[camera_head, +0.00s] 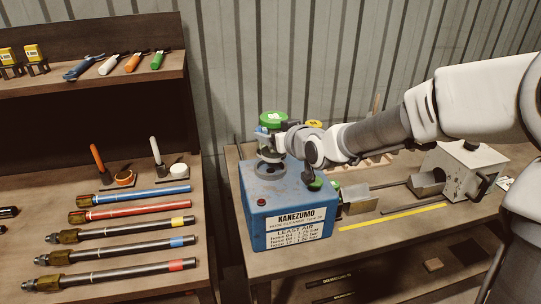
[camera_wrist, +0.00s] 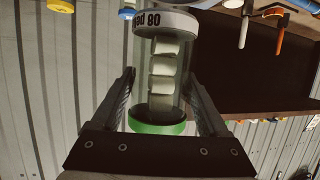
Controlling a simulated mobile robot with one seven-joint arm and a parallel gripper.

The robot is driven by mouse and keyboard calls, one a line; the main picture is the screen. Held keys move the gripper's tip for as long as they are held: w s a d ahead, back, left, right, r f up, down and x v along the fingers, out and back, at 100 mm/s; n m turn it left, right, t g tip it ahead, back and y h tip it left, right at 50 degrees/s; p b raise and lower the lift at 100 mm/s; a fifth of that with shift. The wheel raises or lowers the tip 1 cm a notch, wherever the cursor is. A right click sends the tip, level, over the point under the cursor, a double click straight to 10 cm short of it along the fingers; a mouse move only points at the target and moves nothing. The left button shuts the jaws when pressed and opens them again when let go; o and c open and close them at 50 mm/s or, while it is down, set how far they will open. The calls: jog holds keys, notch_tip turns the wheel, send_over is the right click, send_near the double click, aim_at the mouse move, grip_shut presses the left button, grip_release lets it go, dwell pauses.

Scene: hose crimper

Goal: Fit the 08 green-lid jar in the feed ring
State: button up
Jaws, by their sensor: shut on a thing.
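The green-lid jar (camera_head: 273,119) is upright in my gripper (camera_head: 268,138), above the top of the blue KANEZUMO hose cleaner (camera_head: 259,205). The grey feed ring (camera_head: 269,170) is on that top, under the jar. The arm and fingers hide part of the jar, and I cannot tell whether its foot touches the ring. In the wrist view the clear jar (camera_wrist: 165,75) shows stacked white pieces, a green lid low in the picture and a white end band whose lettering is partly cut off. My gripper's fingers (camera_wrist: 160,95) stand on both sides of it.
A yellow lid (camera_head: 314,124) is behind my gripper. A green item (camera_head: 315,184) is right of the feed ring. A grey metal machine (camera_head: 465,170) stands right on the bench. Hoses (camera_head: 130,215) lie on the left bench, with tools (camera_head: 120,65) on the shelf above.

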aim_at(271, 149)
jog(key=shift+a+f, duration=0.2)
jog(key=shift+a, duration=0.2)
jog(key=shift+f+b, duration=0.6)
jog(key=shift+f, duration=1.35)
jog(key=shift+f, duration=0.2)
jog(key=o, duration=1.5)
jog(key=shift+c, duration=0.2)
